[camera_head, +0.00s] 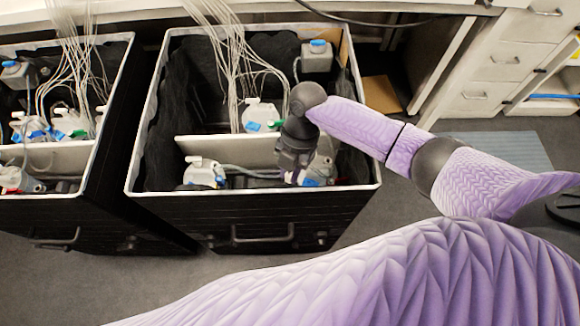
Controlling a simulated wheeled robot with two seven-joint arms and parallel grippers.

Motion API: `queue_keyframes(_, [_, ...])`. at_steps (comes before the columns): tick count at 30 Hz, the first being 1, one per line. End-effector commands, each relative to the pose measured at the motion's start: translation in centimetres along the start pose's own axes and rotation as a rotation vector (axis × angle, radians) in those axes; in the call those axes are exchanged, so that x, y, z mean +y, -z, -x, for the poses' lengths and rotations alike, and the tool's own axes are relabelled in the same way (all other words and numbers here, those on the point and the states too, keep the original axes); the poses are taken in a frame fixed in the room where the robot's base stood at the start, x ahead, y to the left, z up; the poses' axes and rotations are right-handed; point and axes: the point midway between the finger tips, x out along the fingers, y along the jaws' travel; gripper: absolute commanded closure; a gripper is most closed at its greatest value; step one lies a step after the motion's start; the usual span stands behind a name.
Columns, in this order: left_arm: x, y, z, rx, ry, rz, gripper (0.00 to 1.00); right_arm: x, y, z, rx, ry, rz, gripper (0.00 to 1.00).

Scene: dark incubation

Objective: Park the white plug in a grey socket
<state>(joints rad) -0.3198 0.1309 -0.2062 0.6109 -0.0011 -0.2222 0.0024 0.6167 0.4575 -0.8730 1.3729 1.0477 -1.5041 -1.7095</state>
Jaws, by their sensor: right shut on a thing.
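My right gripper (291,177) reaches down into the front part of the right black crate (252,215), in front of the white divider (225,149). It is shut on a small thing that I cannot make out. Next to it on the right is a whitish container with a blue part (312,182), partly hidden by the gripper. I cannot pick out the white plug or a grey socket at this size. My left gripper is not in view.
White bottles with blue and green caps (205,172) and thin white tubes (232,60) fill the crate. A second black crate (150,190) stands to the left. White drawers (498,75) are at the back right. Grey floor (100,290) is clear in front.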

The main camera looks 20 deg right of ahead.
Motion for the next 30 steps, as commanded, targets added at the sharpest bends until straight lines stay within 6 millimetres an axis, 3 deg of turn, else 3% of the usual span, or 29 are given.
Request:
queue_keyframes(15, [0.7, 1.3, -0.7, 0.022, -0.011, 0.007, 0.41, 0.0, -0.3, -0.8, 0.0, 0.0, 0.0, 1.0])
queue_keyframes(16, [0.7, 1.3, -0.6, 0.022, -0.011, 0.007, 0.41, 0.0, -0.3, -0.8, 0.0, 0.0, 0.0, 0.76])
queue_keyframes(21, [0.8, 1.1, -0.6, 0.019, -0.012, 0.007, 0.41, 0.0, -0.3, -0.7, 0.0, 0.0, 0.0, 0.4])
queue_keyframes(30, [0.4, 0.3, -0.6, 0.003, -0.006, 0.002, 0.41, 0.0, -0.3, -0.7, 0.0, 0.0, 0.0, 0.39])
